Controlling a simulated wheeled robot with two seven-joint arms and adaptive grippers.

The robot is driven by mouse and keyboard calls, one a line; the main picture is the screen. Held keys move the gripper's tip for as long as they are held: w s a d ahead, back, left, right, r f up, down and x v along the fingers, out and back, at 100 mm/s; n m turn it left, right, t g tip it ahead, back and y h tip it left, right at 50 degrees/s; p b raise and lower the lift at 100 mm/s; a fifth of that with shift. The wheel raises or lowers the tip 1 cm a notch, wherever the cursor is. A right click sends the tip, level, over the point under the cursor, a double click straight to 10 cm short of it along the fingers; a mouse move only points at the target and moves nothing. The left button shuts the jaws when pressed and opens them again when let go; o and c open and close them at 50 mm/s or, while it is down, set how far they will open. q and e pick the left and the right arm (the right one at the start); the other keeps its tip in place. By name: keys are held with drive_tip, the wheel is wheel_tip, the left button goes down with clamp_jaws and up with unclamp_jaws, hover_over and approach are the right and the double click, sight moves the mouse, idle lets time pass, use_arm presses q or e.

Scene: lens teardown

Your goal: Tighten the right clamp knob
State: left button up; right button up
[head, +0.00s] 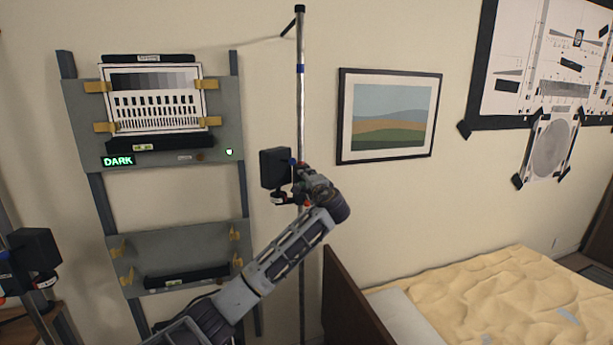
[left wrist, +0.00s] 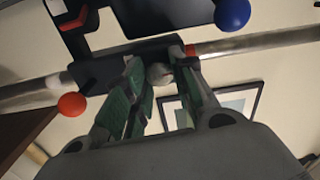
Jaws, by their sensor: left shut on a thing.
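A dark clamp (left wrist: 130,58) sits on a metal pole (head: 301,95) and carries a black box (head: 274,168). In the left wrist view, a small grey knob (left wrist: 160,74) on this clamp lies between the green-padded fingers of my left gripper (left wrist: 162,84). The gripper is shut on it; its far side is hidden. A red ball (left wrist: 72,105) and a blue ball (left wrist: 232,14) stick out on either side of the clamp. In the head view, my left gripper (head: 298,184) is at the pole just right of the box. My right gripper is not in view.
Another black box (head: 35,249) on a stand is at the far left. A grey rack (head: 70,120) with a test chart and a lit DARK sign leans on the wall. A framed picture (head: 343,130) hangs right of the pole. A bed (head: 480,295) fills the lower right.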

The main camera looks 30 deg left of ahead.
use_arm(q)
drive_tip(key=shift+m, duration=0.5)
drive_tip(key=o, duration=1)
drive_tip(key=shift+d, duration=0.1)
drive_tip(key=v, duration=1.2)
idle(0.5)
